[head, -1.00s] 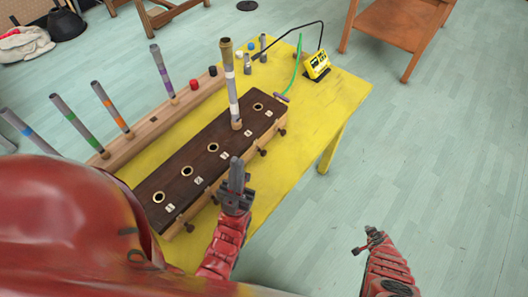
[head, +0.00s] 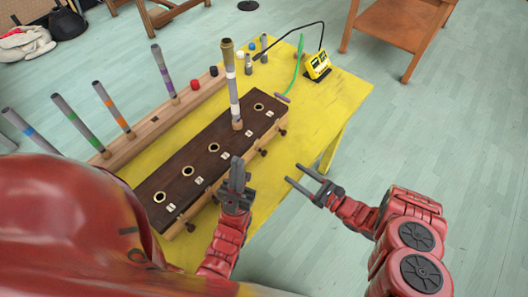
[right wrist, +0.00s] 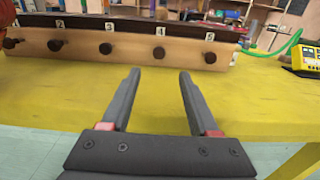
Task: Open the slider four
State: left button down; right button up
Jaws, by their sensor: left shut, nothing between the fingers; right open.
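A dark-topped wooden box (head: 178,190) with several holes and numbered labels lies on the yellow table. Dark knobs stick out of its front side. The knob under label 4 (right wrist: 159,53) is right of centre in the right wrist view and also shows in the head view (head: 263,152). A tall grey and brown tube (head: 233,90) stands upright at hole four. My right gripper (head: 293,173) is open and empty, pointing at the box front, apart from the knobs. My left gripper (head: 238,165) is shut and empty near the box front around label 3.
A wooden rack (head: 143,128) with several banded tubes lies behind the box. A yellow device (head: 318,66) with a green cable stands at the table's far right. The table top (head: 325,105) right of the box is clear.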

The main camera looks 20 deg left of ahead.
aim_at(266, 154)
jog(key=p+x, duration=0.1)
jog(key=x, duration=1.3)
jog(key=shift+f, duration=0.1)
grip_shut()
dwell(0.8)
